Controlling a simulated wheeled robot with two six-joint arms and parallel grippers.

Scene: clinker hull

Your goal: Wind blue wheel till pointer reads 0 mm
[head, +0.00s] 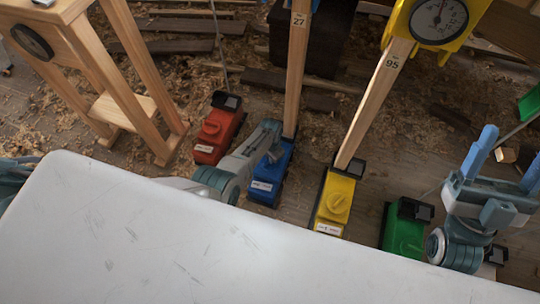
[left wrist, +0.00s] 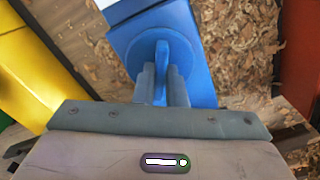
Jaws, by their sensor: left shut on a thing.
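The blue jack (head: 267,187) stands on the shaving-strewn floor with a wooden post marked 27 (head: 298,65) rising from it. Its blue wheel (left wrist: 161,62), a round knob with a raised grip bar, shows in the left wrist view. My left gripper (head: 273,150) reaches down over the jack, and in the left wrist view its fingers (left wrist: 162,85) are shut on the wheel's bar from both sides. In the head view the gripper mostly hides the wheel. No pointer for the blue jack is visible. My right gripper (head: 505,160) is open and empty at the right.
Red (head: 218,128), yellow (head: 336,203) and green (head: 404,228) jacks stand nearby. The yellow jack's post, marked 95 (head: 376,97), leads up to a yellow-framed dial (head: 438,20). A wooden stand (head: 120,90) is at left. A pale scratched surface (head: 190,245) fills the foreground.

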